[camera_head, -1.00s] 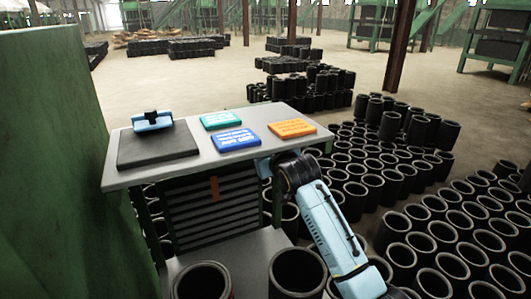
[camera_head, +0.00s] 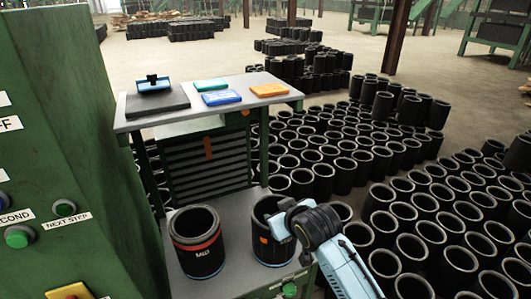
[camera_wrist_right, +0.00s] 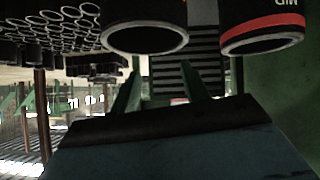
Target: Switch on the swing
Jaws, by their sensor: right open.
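A green control cabinet (camera_head: 75,130) stands at the left in the head view. It bears a green button (camera_head: 65,207) beside the label NEXT STEP, another green button (camera_head: 19,236) under the cut-off label SECOND, and a yellow-framed part (camera_head: 68,292) at the bottom edge. A label ending in F (camera_head: 10,124) is partly out of view. No label naming the swing is readable. My right gripper (camera_head: 280,218) is open, away from the cabinet, in front of the right black sleeve (camera_head: 268,245); contact is unclear. My left gripper is not in view.
A black sleeve with a red band marked MID (camera_head: 197,250) stands on the low shelf and also shows in the right wrist view (camera_wrist_right: 262,38). A grey table (camera_head: 225,112) behind holds coloured plates and a black pad (camera_head: 157,104). Many sleeves (camera_head: 400,180) crowd the right floor.

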